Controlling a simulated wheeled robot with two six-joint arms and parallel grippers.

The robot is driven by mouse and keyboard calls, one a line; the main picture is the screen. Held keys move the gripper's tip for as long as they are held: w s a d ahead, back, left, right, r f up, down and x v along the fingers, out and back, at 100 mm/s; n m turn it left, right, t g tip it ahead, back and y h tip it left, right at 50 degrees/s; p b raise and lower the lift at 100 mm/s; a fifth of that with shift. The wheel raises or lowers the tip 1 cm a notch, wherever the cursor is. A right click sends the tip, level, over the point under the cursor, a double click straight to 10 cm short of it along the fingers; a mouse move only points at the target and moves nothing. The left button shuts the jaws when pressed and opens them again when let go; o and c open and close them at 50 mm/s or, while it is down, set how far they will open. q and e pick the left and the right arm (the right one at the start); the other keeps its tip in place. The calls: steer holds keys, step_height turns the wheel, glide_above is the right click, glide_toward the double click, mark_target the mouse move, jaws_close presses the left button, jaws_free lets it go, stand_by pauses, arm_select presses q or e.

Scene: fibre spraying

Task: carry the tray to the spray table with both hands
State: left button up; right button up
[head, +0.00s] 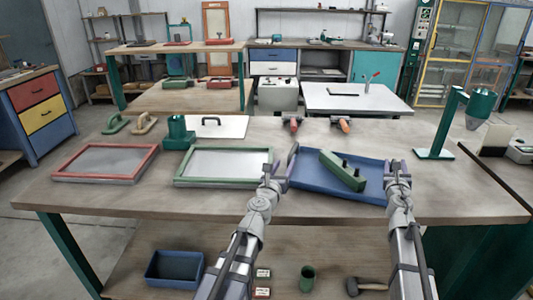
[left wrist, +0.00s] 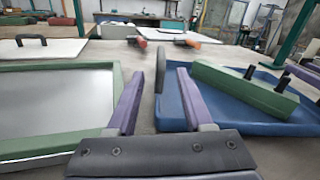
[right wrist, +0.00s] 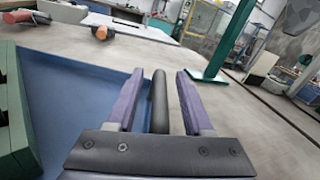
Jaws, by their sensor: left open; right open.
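The blue tray (head: 310,184) lies on the wooden workbench and holds a green block with black knobs (head: 342,170). My left gripper (head: 277,168) is at the tray's left side. Its jaws are open and empty. My right gripper (head: 398,172) is at the tray's right side. In the right wrist view its open fingers (right wrist: 160,75) stand on both sides of the dark right handle (right wrist: 159,102). The spray table cannot be identified for certain.
A green-rimmed frame (head: 224,182) lies close left of my left gripper, and a red-rimmed frame (head: 104,162) farther left. A green stand (head: 438,152) rises at the right. A white-topped table (head: 350,98) stands behind the workbench.

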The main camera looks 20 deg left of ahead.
arm_select(q)
steer(key=shift+s, duration=0.45)
arm_select(e)
steer(key=s, duration=1.2)
steer(key=shift+a, duration=0.4)
